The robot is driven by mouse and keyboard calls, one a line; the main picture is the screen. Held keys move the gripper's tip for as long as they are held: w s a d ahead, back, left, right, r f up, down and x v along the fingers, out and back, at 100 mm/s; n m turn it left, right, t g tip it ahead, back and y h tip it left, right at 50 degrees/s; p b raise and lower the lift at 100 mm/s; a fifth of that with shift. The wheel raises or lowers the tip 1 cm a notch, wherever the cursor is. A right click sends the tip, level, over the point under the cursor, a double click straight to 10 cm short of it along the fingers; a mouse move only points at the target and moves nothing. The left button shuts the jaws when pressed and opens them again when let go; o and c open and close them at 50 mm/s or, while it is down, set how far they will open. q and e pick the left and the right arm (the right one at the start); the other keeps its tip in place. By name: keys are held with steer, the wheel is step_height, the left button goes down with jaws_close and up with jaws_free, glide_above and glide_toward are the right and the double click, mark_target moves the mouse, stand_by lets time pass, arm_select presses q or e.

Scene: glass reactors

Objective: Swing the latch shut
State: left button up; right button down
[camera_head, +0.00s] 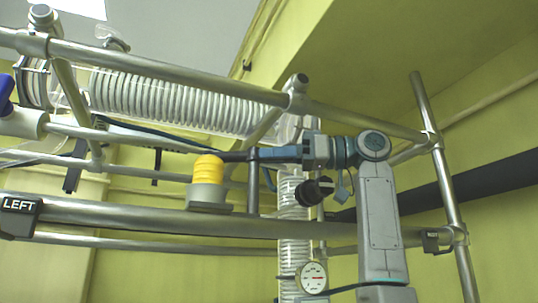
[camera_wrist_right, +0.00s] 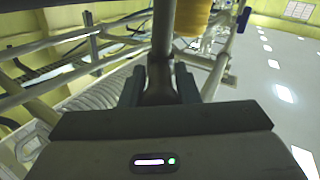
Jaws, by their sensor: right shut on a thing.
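My right gripper (camera_head: 256,157) reaches in from the right on its grey arm, beside a horizontal steel rail. In the right wrist view the fingers (camera_wrist_right: 160,88) are closed around a dull grey bar (camera_wrist_right: 163,35), which runs away from the camera. A vertical steel post (camera_head: 253,195) stands just below the fingers. My left gripper is not in view.
The yellow cap on its grey base (camera_head: 210,196) sits on the front rail (camera_head: 120,216), close to the gripper. A coiled glass condenser (camera_head: 180,103) lies behind the upper rail. A black knob (camera_head: 314,191) and a pressure gauge (camera_head: 312,277) are near my right arm.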

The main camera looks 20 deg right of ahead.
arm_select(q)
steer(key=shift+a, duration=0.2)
arm_select(e)
steer(key=c, duration=1.3)
jaws_free()
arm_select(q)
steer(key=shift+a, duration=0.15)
arm_select(e)
steer(key=shift+o, duration=0.2)
steer(key=shift+d, duration=0.15)
steer(key=shift+s+d, duration=0.15)
steer(key=shift+d, duration=0.05)
arm_select(q)
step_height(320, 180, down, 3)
steer(key=b, duration=0.3)
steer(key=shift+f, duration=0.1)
arm_select(e)
steer(key=v, duration=1)
steer(key=shift+r, duration=0.1)
